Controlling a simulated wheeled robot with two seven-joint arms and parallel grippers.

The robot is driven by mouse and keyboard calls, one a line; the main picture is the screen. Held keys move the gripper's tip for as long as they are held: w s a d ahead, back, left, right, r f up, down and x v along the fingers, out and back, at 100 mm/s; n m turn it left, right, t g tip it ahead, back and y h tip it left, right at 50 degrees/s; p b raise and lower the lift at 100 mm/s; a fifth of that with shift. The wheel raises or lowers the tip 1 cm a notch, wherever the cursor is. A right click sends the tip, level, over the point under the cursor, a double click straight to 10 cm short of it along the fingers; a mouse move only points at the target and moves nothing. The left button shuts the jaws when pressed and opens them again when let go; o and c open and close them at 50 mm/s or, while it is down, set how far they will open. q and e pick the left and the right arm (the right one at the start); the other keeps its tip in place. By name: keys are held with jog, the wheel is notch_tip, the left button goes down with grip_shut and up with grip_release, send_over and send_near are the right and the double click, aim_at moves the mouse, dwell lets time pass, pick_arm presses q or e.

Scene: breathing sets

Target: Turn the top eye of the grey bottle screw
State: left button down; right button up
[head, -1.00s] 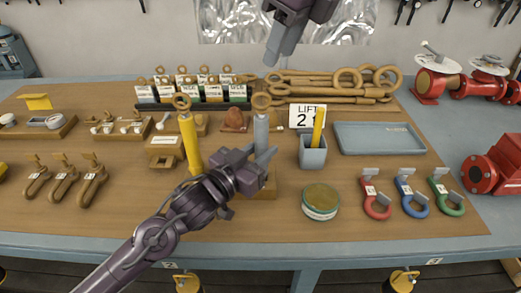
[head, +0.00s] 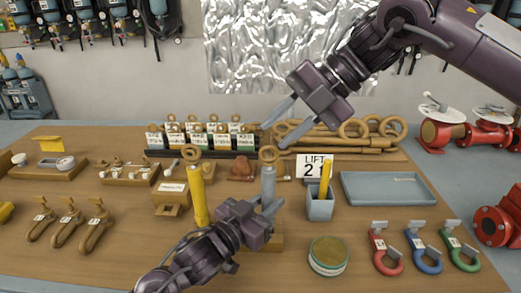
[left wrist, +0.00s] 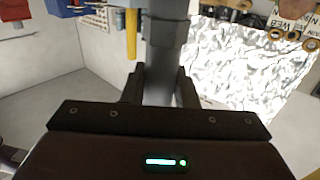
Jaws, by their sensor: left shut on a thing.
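The grey bottle screw (head: 268,184) stands upright on a wooden block, with a brown top eye (head: 268,154). My left gripper (head: 266,208) is shut on its grey body; in the left wrist view the grey body (left wrist: 165,65) rises between the two fingers. I cannot tell whether a fingertip touches the eye. The screw's lower part is partly hidden by my left gripper.
A yellow bottle screw (head: 198,196) stands just left. A grey cup (head: 320,208) with a yellow piece and a "LIFT 2" sign (head: 314,167) stand close right. Behind lie brown eye rods (head: 340,141) and a rack of labelled eyes (head: 205,140). A blue-grey tray (head: 388,188) is further right.

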jog(key=m+y, duration=0.1)
jog(key=m, duration=0.1)
jog(key=m+y, duration=0.4)
jog(key=m, duration=0.9)
send_near(261, 163)
jog(key=shift+m+t, duration=0.3)
jog(key=a, duration=0.6)
jog(key=a+f, duration=0.1)
jog(key=a, duration=0.2)
jog(key=shift+a, duration=0.2)
grip_shut()
